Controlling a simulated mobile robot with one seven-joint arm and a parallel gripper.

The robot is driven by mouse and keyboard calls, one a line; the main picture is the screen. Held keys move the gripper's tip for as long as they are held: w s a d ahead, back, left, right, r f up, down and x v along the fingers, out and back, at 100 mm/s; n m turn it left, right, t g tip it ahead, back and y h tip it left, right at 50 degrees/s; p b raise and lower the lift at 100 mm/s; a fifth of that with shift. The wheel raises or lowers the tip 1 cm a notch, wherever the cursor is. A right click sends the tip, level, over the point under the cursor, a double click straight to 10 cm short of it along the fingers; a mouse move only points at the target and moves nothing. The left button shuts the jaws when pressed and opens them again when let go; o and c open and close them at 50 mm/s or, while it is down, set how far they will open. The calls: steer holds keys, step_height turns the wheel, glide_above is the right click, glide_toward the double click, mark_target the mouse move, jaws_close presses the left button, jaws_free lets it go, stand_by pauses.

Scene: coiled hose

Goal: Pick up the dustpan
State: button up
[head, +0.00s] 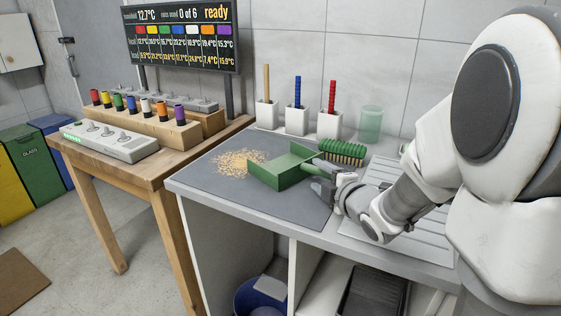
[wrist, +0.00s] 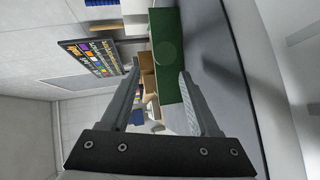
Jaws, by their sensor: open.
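The green dustpan (head: 280,172) lies on the grey mat on the counter, beside a pile of tan crumbs (head: 238,162). In the wrist view the green dustpan (wrist: 168,75) appears ahead, seen past my fingers. My gripper (head: 322,181) is at the dustpan's right side, low over the counter. Its two fingers (wrist: 160,70) are spread apart with nothing clearly between them. The dustpan's handle is hard to make out; the fingers hide part of that side, and I cannot tell whether they touch it.
White holders (head: 297,121) with coloured handles and a green glass (head: 369,124) stand along the wall. A ribbed drainboard (head: 400,235) lies under my arm. A wooden table (head: 155,165) stands left. A blue bin (head: 260,296) is below.

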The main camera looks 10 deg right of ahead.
mark_target(311, 170)
steer(key=shift+b+x, duration=0.55)
steer(key=shift+x, duration=2.45)
steer(key=shift+d+f, duration=0.1)
steer(key=shift+d, duration=0.05)
jaws_close()
